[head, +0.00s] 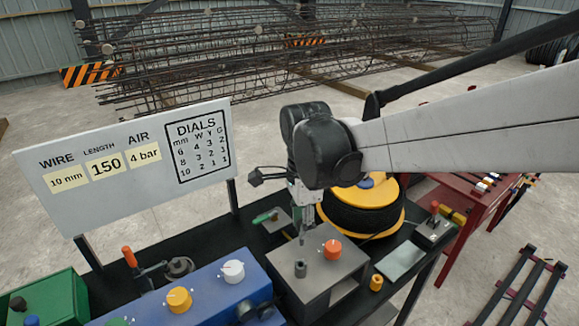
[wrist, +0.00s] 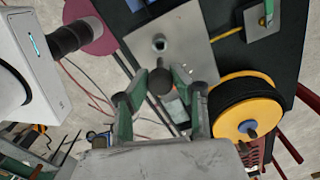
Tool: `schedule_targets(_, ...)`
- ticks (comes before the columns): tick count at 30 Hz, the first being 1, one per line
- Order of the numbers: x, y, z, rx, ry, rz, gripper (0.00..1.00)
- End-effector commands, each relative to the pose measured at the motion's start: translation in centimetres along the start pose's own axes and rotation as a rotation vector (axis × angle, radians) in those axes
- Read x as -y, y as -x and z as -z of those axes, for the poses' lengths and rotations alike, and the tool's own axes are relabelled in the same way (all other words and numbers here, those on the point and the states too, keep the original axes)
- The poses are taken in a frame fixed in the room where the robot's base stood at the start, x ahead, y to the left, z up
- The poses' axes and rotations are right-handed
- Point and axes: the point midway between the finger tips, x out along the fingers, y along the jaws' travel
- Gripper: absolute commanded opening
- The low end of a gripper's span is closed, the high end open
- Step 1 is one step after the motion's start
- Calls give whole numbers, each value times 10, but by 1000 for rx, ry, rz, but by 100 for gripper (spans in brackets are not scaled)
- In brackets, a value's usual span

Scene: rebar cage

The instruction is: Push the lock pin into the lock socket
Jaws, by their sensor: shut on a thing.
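My gripper (head: 304,212) points down above the grey box on the bench. In the wrist view my gripper (wrist: 160,76) has its green fingers closed around the dark round end of the lock pin (wrist: 160,83). In the head view the slim lock pin (head: 302,237) hangs below the fingers, roughly upright. The lock socket (head: 300,269) is a short dark collar on the box top, nearer the camera than the pin. It also shows in the wrist view as a ringed hole, the lock socket (wrist: 159,44). The pin appears apart from the socket.
An orange knob (head: 332,249) stands on the grey box (head: 325,277) beside the socket. A yellow wire spool (head: 362,200) is behind it to the right. A blue dial panel (head: 215,292) is on the left, below a white sign (head: 130,165). A small yellow knob (head: 376,282) stands right of the box.

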Motion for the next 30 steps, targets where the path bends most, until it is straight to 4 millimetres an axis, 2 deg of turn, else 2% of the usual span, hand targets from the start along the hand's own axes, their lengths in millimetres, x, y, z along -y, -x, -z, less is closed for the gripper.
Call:
schedule_targets(11, 0, -4, 0, 0, 0, -1, 0)
schedule_targets(30, 0, -53, 0, 0, 1, -1, 0)
